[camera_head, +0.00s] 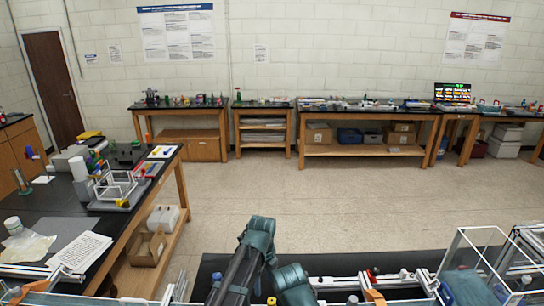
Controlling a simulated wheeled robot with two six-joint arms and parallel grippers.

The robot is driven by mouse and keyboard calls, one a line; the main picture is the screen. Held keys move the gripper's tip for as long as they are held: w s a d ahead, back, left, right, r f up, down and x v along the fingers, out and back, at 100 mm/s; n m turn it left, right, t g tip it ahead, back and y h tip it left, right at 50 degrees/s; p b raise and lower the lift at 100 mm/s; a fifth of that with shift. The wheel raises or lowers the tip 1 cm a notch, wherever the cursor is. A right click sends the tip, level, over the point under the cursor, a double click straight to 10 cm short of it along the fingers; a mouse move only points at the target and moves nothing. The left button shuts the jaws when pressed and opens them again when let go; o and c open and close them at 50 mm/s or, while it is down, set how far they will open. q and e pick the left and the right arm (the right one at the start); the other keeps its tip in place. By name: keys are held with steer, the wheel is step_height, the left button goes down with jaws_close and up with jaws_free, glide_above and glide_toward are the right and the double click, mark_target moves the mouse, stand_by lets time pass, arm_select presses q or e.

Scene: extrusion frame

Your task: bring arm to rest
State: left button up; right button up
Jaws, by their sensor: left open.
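My left arm comes up from the bottom edge, just left of the middle, as dark links with teal joints. My left gripper (228,288) is low in the picture beside these links, over the dark near bench, partly cut off by the bottom edge. It is open, and I see nothing held in it. Its fingertips are hard to make out. My right gripper is not in view. A clear-walled extrusion frame (487,262) with light metal edges stands on the near bench at the lower right.
The near bench (340,262) carries metal rails and small parts. A black side bench (50,203) at left holds a small white frame (118,186), papers (82,252) and bottles. Cluttered benches line the back wall. The floor (290,200) between them is clear.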

arm_select(q)
steer(key=s+a+n, duration=1.2)
steer(key=a+n, duration=0.3)
steer(key=n, duration=0.9)
steer(key=s+d+f+m+b, duration=0.1)
steer(key=s+d+f+b, duration=0.1)
steer(key=f+b, duration=0.5)
steer(key=s+d+f+m+b, duration=0.1)
steer(key=d+f+b, duration=0.4)
steer(key=f+b, duration=0.2)
steer(key=s+d+f+m+y+b, duration=0.1)
steer(key=d+f+b, duration=0.3)
steer(key=f+b, duration=0.4)
steer(key=shift+s+d, duration=0.25)
steer(key=shift+s, duration=0.6)
